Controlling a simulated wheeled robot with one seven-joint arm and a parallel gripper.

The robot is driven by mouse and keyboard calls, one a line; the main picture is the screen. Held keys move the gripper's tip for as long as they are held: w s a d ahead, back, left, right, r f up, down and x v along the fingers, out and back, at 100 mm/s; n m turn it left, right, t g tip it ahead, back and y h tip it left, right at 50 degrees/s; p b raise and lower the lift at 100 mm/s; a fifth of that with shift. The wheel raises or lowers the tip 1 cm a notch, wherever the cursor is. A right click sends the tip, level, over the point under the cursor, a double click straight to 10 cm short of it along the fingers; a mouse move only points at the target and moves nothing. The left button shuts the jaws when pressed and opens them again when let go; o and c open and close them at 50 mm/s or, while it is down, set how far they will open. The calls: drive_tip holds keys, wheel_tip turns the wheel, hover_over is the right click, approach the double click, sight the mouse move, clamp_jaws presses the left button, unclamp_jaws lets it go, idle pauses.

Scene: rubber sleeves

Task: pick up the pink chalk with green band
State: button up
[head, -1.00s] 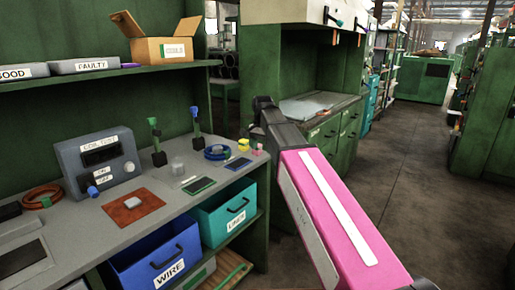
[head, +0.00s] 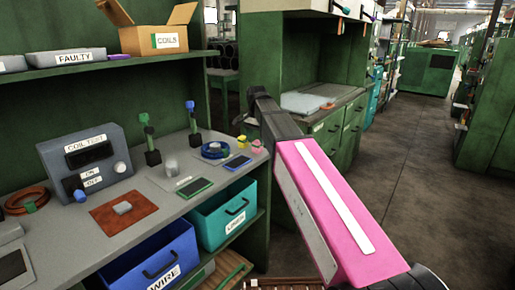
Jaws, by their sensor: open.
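A small pink piece (head: 257,146) lies at the right end of the grey workbench (head: 75,222), near its edge. It looks like the pink chalk; its band is too small to make out clearly. A small yellow-green piece (head: 241,142) lies just left of it. My gripper (head: 257,93) is at the far end of my arm, dark and seen from behind, above and beyond the bench's right end in the picture. It is open and apart from the pink piece. Its fingertips are hard to make out.
A blue coil (head: 215,150), a phone-like device (head: 238,162) and two dark-based stands (head: 152,157) are left of the small pieces. A coil tester (head: 85,158) stands further left. A shelf (head: 170,59) overhangs the bench. Blue and teal bins sit below. Floor at right is clear.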

sight(257, 141)
drive_tip(key=f, duration=0.5)
drive_tip(key=shift+d, duration=0.25)
drive_tip(key=shift+r, duration=0.1)
drive_tip(key=shift+c, duration=0.3)
drive_tip(key=c, duration=1)
drive_tip(key=shift+r, duration=0.8)
wheel_tip(257, 141, up, 3)
drive_tip(key=shift+f, duration=0.15)
drive_tip(key=s+a+r, duration=0.4)
drive_tip(key=s+a, duration=0.1)
drive_tip(key=s+a+r, duration=0.2)
drive_tip(key=s+a, duration=0.1)
drive_tip(key=shift+s+r, duration=0.2)
drive_tip(key=shift+r, duration=0.15)
